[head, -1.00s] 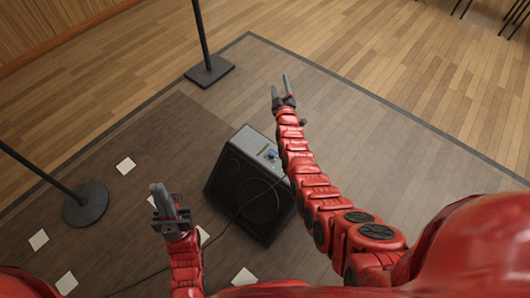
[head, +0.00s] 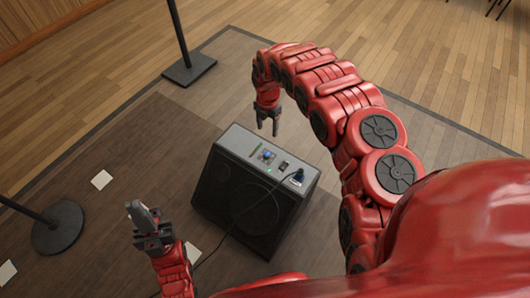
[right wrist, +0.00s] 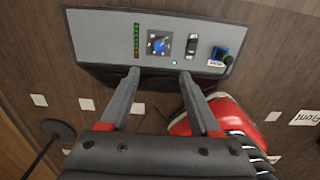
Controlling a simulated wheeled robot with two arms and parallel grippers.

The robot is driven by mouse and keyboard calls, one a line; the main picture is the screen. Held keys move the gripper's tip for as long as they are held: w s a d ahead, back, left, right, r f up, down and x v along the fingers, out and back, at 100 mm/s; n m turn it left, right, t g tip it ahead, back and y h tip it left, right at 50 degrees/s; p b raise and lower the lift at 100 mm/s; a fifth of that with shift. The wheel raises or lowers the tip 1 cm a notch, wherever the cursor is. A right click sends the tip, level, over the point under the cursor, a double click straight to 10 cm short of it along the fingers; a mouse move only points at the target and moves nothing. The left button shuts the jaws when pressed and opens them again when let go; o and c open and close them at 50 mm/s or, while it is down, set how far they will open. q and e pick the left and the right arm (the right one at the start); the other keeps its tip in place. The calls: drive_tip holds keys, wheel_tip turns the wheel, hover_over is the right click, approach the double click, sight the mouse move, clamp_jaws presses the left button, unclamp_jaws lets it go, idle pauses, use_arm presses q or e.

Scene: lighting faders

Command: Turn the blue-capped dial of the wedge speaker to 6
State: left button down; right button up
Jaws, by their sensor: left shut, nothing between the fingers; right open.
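The wedge speaker (head: 245,190) stands on the dark floor in the head view, its grey control panel facing up. The blue-capped dial (head: 267,155) is on that panel; in the right wrist view the dial (right wrist: 159,44) sits on a dark square with marks around it, too small to read. My right gripper (head: 268,133) is open and empty, pointing down above the panel's far side. In the right wrist view its fingertips (right wrist: 159,73) are apart, below the dial in the picture, not around it. My left gripper (head: 137,208) is shut and empty, left of the speaker.
Beside the dial are an indicator strip (right wrist: 136,41), a black rocker switch (right wrist: 191,46) and a blue connector with a cable (right wrist: 221,55). Two stand bases (head: 190,69) (head: 57,227) stand left of the speaker. White floor cards (head: 102,180) lie around.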

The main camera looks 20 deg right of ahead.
sight(267, 154)
wheel_tip(267, 154, down, 16)
drive_tip(key=b, duration=0.6)
drive_tip(key=shift+f, duration=0.1)
clamp_jaws()
